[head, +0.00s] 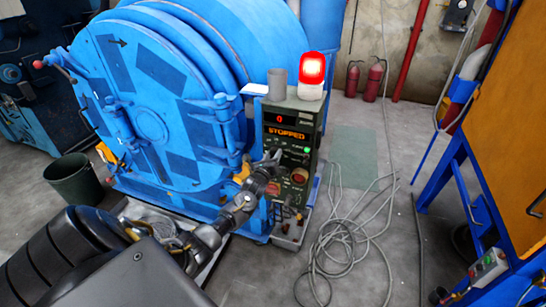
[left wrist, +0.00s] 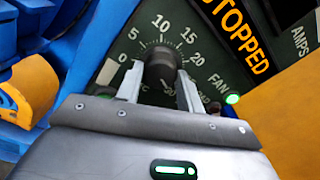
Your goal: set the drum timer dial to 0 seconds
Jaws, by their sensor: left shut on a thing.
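The timer dial (left wrist: 162,66) is a dark round knob on the control box's green panel. A printed scale with 0, 5, 10, 15 and 20 runs around it. In the left wrist view my left gripper (left wrist: 160,86) has one finger on each side of the knob and is shut on it. The dial's pointer mark is not clear. In the head view my left gripper (head: 270,160) reaches the front of the control box (head: 305,120) and hides the dial. The box display (head: 285,132) reads STOPPED, with a red 0 above. My right gripper is not in view.
The large blue drum machine (head: 150,125) stands left of the box. A lit red beacon (head: 312,72) and a grey cup-like cylinder (head: 277,82) are on top. Loose cables (head: 345,240) lie on the floor to the right. A green lamp (left wrist: 233,99) glows near the dial.

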